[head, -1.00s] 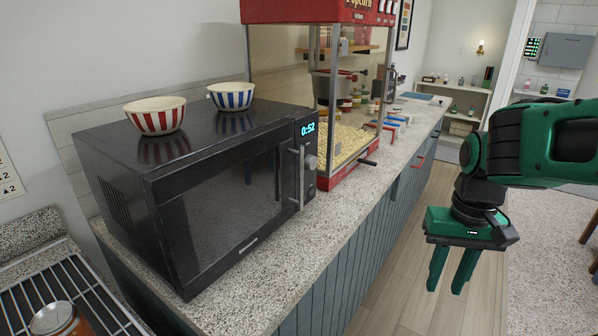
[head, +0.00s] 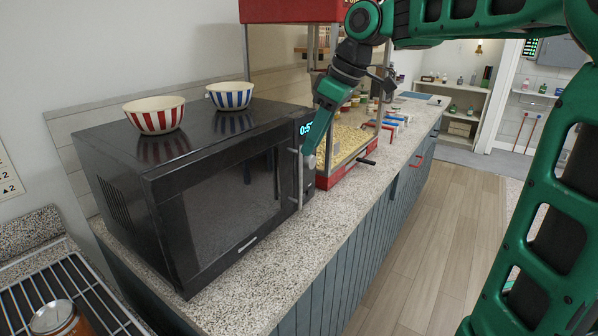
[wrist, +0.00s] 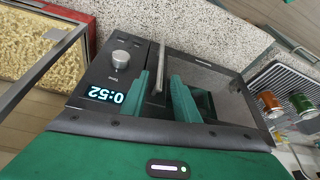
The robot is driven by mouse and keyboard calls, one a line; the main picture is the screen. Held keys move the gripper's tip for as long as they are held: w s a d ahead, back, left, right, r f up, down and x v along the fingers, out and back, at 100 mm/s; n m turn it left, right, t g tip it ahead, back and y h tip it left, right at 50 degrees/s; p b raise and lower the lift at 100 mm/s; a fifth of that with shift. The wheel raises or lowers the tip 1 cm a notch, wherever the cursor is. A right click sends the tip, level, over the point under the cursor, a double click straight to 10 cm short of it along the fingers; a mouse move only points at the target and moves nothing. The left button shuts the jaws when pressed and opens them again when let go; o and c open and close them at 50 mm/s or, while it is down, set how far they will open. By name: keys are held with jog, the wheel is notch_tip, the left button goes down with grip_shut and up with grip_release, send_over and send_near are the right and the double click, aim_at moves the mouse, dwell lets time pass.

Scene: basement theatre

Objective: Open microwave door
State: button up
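The black microwave (head: 140,200) stands on the counter with its dark glass door (head: 215,215) shut. Its upright metal handle (head: 298,178) is at the door's right side and also shows in the wrist view (wrist: 158,70). My green gripper (head: 311,160) is at the upper part of the handle, in front of the control panel. In the wrist view my two fingers (wrist: 159,84) are spread apart, with the handle lying between them. I see gaps beside the handle, so the fingers do not look closed on it. The panel display (wrist: 105,95) reads 0:52.
A red-striped bowl (head: 155,116) and a blue-striped bowl (head: 231,96) sit on the microwave. A red popcorn machine (head: 335,178) stands close to its right. A wire rack with a can (head: 58,318) is at the lower left. Floor in front of the counter is clear.

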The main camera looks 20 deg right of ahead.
jog(key=x, duration=0.9)
jog(key=shift+f, duration=0.15)
jog(key=shift+d, duration=0.1)
grip_shut()
